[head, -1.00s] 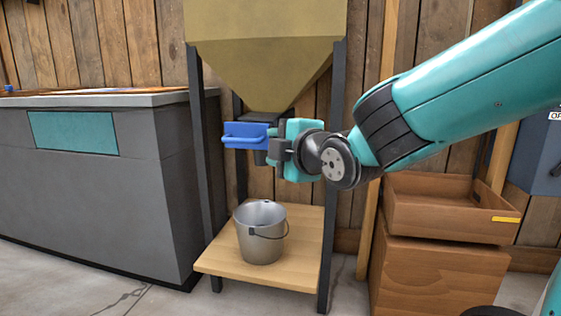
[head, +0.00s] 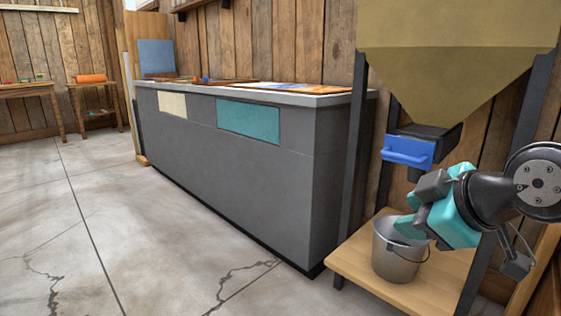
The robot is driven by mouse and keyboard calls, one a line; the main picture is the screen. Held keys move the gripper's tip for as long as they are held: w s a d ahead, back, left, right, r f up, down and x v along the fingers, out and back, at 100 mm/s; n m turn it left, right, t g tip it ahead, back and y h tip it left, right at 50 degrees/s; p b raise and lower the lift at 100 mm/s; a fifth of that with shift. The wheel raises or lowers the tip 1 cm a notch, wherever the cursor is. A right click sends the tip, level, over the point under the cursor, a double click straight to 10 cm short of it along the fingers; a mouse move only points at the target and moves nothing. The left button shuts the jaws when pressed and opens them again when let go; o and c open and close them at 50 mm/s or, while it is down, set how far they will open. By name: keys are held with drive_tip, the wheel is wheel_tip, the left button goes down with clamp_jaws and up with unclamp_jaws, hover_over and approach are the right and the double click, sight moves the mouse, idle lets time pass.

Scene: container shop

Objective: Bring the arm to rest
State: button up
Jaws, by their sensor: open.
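My gripper (head: 420,205) is at the right of the head view, in front of the hopper stand. It is open, with nothing seen between its jaws. It is apart from the blue handle (head: 408,151) at the hopper's outlet, a little below and to the right of it. The gripper hides part of the rim of a metal bucket (head: 396,262), which stands upright on the wooden shelf under the hopper. My arm's wrist shows at the right edge; the rest of the arm is out of view.
The tan hopper (head: 450,60) stands on dark legs above the wooden shelf (head: 352,262). A long grey counter (head: 245,170) runs to its left. Wooden tables (head: 28,90) stand at the far left. The concrete floor (head: 130,240) at the left is clear.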

drive_tip(key=s+a+r+m+g+p, duration=0.2)
drive_tip(key=s+a+g+p, duration=0.1)
drive_tip(key=s+g, duration=0.3)
drive_tip(key=s+a+r+m+g+p, duration=0.1)
drive_tip(key=s+a+m+g+p, duration=0.15)
drive_tip(key=s, duration=0.65)
wheel_tip(320, 180, up, 37)
drive_tip(key=g+p, duration=0.1)
drive_tip(key=p, duration=3.6)
drive_tip(key=shift+a+r+y, duration=0.15)
drive_tip(key=shift+y, duration=0.25)
